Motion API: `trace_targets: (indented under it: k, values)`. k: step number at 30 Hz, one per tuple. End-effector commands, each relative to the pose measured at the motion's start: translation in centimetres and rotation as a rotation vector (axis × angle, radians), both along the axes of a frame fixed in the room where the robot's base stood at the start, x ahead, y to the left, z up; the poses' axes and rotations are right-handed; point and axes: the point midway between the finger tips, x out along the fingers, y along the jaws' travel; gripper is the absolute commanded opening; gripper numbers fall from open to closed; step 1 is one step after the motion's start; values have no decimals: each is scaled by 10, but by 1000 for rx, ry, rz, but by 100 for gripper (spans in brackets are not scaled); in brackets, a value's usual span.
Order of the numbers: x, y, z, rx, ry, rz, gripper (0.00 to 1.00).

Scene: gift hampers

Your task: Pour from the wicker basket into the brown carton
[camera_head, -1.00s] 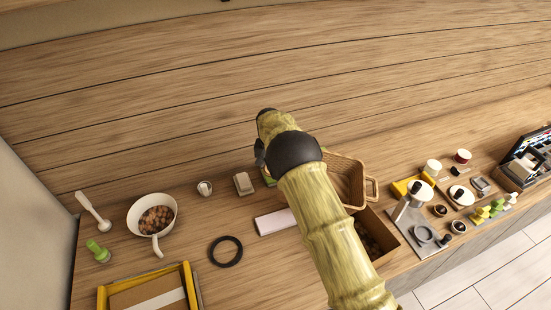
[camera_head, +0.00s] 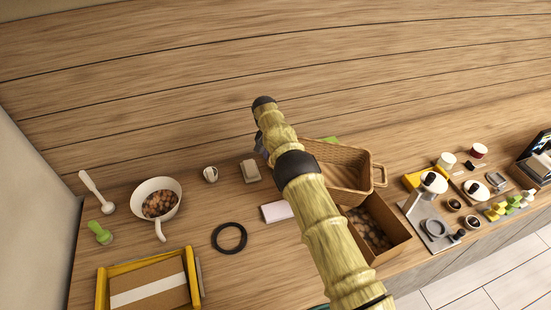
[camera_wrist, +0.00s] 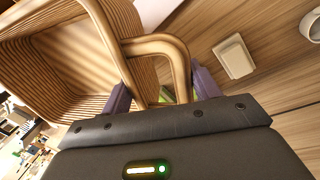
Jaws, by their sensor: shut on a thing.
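The wicker basket (camera_head: 345,172) is held up beside and partly over the far side of the brown carton (camera_head: 392,247). Its open top faces the head camera and the inside that shows looks empty. In the wrist view the basket (camera_wrist: 60,65) fills the upper left, tilted. My gripper (camera_wrist: 163,92) is shut on the basket's near handle, with one purple finger on each side.
A white pot (camera_head: 141,216) of brown pieces stands left, near a black ring (camera_head: 229,238) and a yellow-edged tray (camera_head: 102,290). A pale block (camera_head: 277,212) lies left of the carton. A grey stand (camera_head: 437,240) and small jars crowd the right.

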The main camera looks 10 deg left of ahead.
Motion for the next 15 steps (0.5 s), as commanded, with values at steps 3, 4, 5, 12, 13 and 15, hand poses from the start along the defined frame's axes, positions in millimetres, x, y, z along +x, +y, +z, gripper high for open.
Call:
trace_targets:
  k: [3, 4, 5, 12, 13, 15]
  values:
    - [0, 0, 1, 0, -1, 0, 16]
    - [0, 0, 1, 0, -1, 0, 16]
    - [0, 0, 1, 0, -1, 0, 16]
    - [0, 0, 14, 0, -1, 1, 16]
    - [0, 0, 16, 0, -1, 1, 16]
    - [0, 0, 22, 1, -1, 1, 16]
